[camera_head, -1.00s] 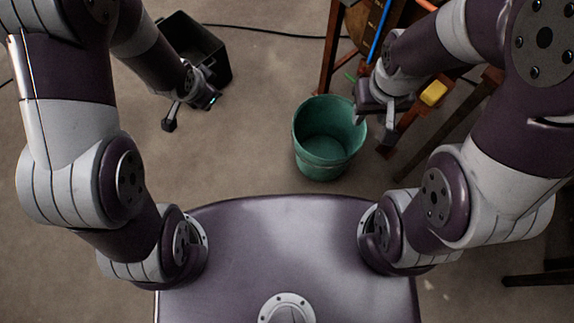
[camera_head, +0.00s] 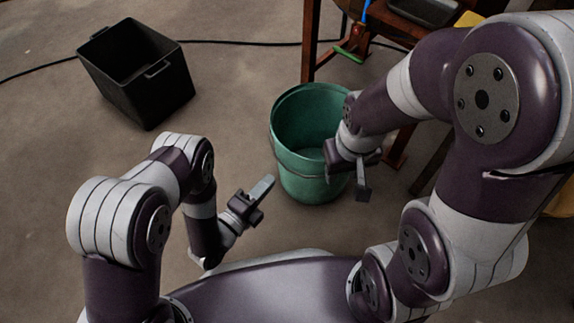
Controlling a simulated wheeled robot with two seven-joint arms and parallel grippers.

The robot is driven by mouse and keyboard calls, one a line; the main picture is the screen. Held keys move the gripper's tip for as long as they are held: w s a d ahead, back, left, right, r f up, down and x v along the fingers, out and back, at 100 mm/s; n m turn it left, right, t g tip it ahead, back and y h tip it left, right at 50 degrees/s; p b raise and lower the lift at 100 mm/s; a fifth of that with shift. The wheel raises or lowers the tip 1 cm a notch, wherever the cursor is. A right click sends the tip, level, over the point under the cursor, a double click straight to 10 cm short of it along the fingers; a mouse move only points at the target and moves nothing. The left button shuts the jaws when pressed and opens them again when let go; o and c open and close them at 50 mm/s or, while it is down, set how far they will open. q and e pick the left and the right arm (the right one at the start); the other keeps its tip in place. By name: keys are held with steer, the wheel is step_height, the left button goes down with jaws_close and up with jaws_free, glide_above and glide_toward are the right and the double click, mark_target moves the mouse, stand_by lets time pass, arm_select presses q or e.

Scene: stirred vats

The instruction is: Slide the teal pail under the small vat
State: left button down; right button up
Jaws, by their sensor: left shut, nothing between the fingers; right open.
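The teal pail (camera_head: 290,168) stands upright on the floor at the picture's centre, open at the top, with a thin wire handle around its side. My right gripper (camera_head: 347,178) is open at the pail's right side, overlapping its edge in view; I cannot tell whether it touches. My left gripper (camera_head: 267,184) is shut and empty, in front of the pail to the left, and looks apart from it. I cannot make out the small vat; only part of a reddish-brown frame (camera_head: 309,42) shows behind the pail.
A black bin (camera_head: 150,95) with handles stands on the floor at upper left. A black cable (camera_head: 235,42) runs across the floor behind. A green lever (camera_head: 347,55) and dark tray (camera_head: 428,10) show by the frame. Floor left of the pail is clear.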

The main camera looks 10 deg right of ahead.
mark_target(294, 152)
arm_select(q)
steer(key=b+x, duration=0.4)
steer(key=x, duration=0.4)
steer(key=shift+f, duration=0.2)
steer(key=shift+w+d+r, duration=0.2)
steer(key=shift+w+d, duration=0.15)
arm_select(e)
step_height(294, 152, down, 5)
steer(key=shift+r, duration=0.1)
